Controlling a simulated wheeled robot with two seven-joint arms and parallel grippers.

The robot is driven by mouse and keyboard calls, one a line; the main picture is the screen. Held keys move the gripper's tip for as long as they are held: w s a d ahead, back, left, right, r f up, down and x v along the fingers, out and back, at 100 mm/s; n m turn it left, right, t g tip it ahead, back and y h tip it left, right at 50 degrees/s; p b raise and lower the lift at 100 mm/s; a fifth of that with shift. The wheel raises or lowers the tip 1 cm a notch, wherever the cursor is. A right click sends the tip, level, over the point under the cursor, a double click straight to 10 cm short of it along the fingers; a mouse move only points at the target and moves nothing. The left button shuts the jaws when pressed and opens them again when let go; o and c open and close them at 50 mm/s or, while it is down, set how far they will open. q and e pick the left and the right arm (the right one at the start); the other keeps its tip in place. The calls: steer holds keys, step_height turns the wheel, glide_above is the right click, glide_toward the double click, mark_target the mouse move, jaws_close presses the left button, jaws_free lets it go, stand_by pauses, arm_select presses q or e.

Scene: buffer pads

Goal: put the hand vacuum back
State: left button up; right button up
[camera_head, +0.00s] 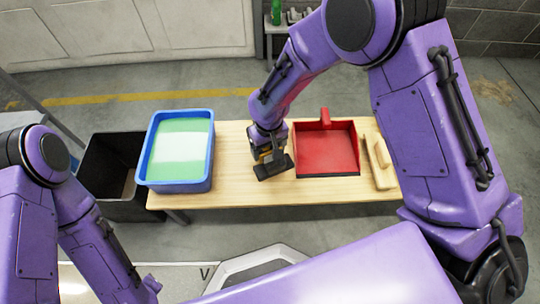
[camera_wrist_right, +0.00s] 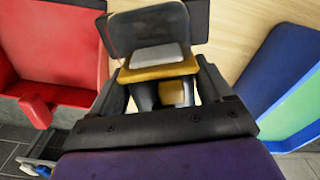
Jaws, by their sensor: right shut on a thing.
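The hand vacuum (camera_wrist_right: 148,35), with a dark clear front and a yellow band, is between the fingers of my right gripper (camera_wrist_right: 165,92), which is shut on it. In the head view the right gripper (camera_head: 268,156) is over the middle of the wooden table, between the blue bin and the red dustpan. The vacuum's dark end (camera_head: 274,167) shows just below the gripper there. I cannot tell whether it touches the table. My left arm is at the left edge of the head view, and its gripper is not in view.
The wooden table (camera_head: 235,186) bears a blue bin (camera_head: 180,186) with green and white contents on the left. A red dustpan (camera_head: 326,158) and a wooden brush (camera_head: 380,165) lie on the right. A black bin (camera_head: 104,165) stands on the floor left of the table.

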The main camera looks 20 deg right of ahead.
steer(key=w+f, duration=0.1)
steer(key=w+d+f, duration=0.1)
steer(key=shift+w+f+b, duration=0.15)
steer(key=shift+f+b, duration=0.25)
steer(key=f+b, duration=0.1)
steer(key=f, duration=0.1)
steer(key=f+b, duration=0.1)
steer(key=shift+w+f, duration=0.2)
steer(key=shift+f, duration=0.2)
steer(key=shift+r, duration=0.2)
steer(key=shift+c, duration=0.5)
arm_select(q)
step_height(320, 180, down, 4)
steer(key=shift+r, duration=0.25)
arm_select(e)
steer(key=shift+f, duration=0.15)
steer(key=o, duration=1)
steer(key=r+p, duration=0.2)
steer(key=r, duration=0.3)
steer(key=r+p, duration=0.3)
steer(key=r, duration=0.3)
steer(key=shift+s+r, duration=0.2)
steer(key=shift+r, duration=0.05)
arm_select(q)
step_height(320, 180, up, 5)
steer(key=shift+r, duration=0.1)
arm_select(e)
steer(key=shift+r, duration=0.4)
